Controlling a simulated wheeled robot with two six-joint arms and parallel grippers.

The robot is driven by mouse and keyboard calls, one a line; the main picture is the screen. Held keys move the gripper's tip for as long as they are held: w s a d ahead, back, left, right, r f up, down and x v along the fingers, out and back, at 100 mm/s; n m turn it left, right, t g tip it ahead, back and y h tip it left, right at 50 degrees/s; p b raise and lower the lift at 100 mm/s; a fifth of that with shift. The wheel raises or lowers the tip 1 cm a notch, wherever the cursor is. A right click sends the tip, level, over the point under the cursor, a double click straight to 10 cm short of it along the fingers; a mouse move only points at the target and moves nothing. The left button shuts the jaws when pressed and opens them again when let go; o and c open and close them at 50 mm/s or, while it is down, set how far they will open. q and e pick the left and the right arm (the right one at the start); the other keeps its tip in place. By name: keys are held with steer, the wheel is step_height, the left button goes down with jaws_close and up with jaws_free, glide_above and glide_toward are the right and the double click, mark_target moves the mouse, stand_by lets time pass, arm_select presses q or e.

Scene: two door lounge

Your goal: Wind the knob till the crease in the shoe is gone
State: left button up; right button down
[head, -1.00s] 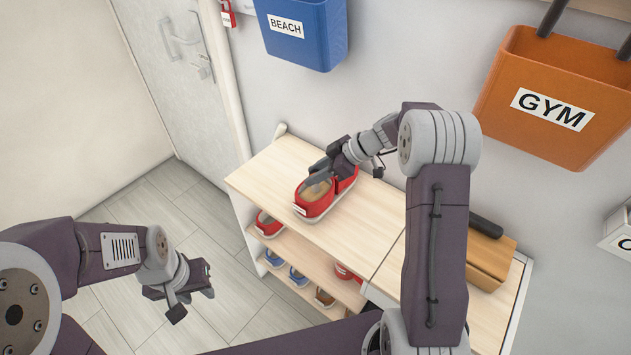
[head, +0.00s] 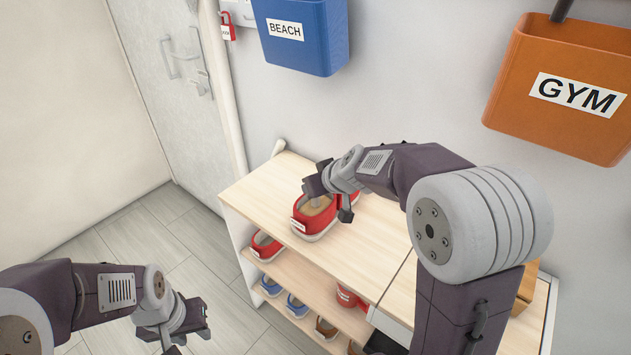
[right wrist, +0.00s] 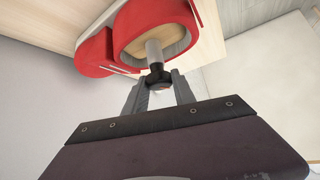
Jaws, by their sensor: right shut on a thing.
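A red shoe (head: 312,224) with a pale sole and a small white label stands on the wooden bench top (head: 380,250). A tan shoe tree (right wrist: 150,28) fills its opening in the right wrist view. A grey metal shaft (right wrist: 154,52) comes out of it to a dark knob (right wrist: 158,75). My right gripper (right wrist: 158,90) is shut on the knob; its fingers hide part of it. In the head view my right gripper (head: 318,190) is over the shoe. I cannot make out a crease. My left gripper (head: 198,316) hangs over the floor, apart from everything; its jaws are unclear.
Shelves under the bench hold a red shoe (head: 264,246), blue shoes (head: 296,305) and a red item (head: 348,297). A blue BEACH bin (head: 305,40) and an orange GYM bin (head: 560,90) hang on the wall. The floor at left is clear.

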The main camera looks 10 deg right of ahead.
steer(key=m+h+p, duration=0.1)
steer(key=p, duration=0.2)
steer(key=shift+r, duration=0.2)
steer(key=shift+f+m+p, duration=0.2)
steer(key=shift+m+p, duration=0.3)
steer(key=c, duration=1)
jaws_free()
steer(key=shift+h, duration=0.3)
steer(key=shift+c, duration=0.2)
